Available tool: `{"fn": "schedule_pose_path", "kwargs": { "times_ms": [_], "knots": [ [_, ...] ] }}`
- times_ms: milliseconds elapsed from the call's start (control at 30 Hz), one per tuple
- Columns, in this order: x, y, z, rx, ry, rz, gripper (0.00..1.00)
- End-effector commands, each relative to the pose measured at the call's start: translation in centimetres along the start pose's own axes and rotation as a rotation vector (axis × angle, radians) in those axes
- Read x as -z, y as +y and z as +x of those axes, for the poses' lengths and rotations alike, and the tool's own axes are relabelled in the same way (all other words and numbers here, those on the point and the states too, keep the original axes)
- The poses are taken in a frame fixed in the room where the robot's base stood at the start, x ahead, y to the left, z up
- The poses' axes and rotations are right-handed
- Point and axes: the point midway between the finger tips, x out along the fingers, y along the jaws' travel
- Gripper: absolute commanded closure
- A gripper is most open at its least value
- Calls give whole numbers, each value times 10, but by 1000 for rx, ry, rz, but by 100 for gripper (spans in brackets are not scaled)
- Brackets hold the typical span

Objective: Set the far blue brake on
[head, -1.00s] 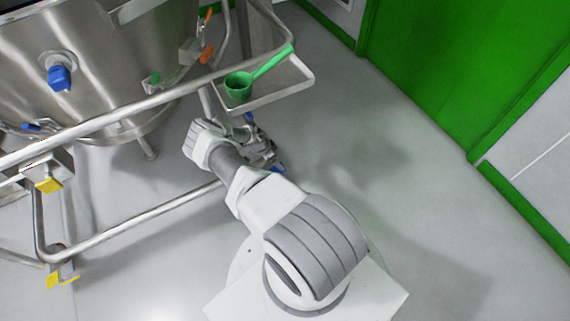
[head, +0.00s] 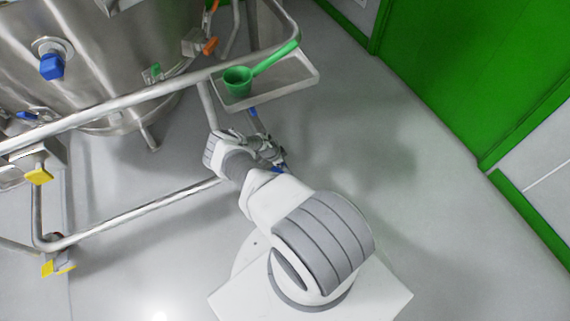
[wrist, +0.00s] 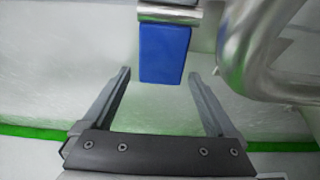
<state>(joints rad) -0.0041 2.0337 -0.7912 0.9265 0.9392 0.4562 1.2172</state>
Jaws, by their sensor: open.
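The blue brake (wrist: 165,53) shows in the wrist view as a flat blue tab below a metal bracket (wrist: 170,14). It lies in line with the gap between my fingertips; I cannot tell how far ahead of them it is. My gripper (wrist: 160,75) is open, one finger to each side of the tab in the picture, with nothing held. In the head view a small blue piece (head: 253,112) shows below the tray, just above my gripper (head: 268,148). Another blue spot (head: 277,169) shows beside the wrist; I cannot tell what it belongs to.
A curved steel tube (wrist: 245,45) is close on the right in the wrist view. In the head view, a steel vessel (head: 90,60), a frame rail (head: 120,102) and a tray (head: 285,82) with a green scoop (head: 240,78) stand near my arm. Clear floor (head: 400,180) lies to the right.

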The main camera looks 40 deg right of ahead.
Motion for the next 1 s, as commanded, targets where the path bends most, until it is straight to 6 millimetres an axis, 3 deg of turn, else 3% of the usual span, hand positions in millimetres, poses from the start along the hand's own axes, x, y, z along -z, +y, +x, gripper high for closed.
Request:
{"fn": "schedule_pose_path", "kwargs": {
  "times_ms": [67, 600, 1000],
  "knots": [
    [0, 0, 0, 0, 0, 0, 7],
    [0, 0, 0, 0, 0, 0, 100],
    [0, -1, 0, 0, -4, 2, 100]
  ]
}}
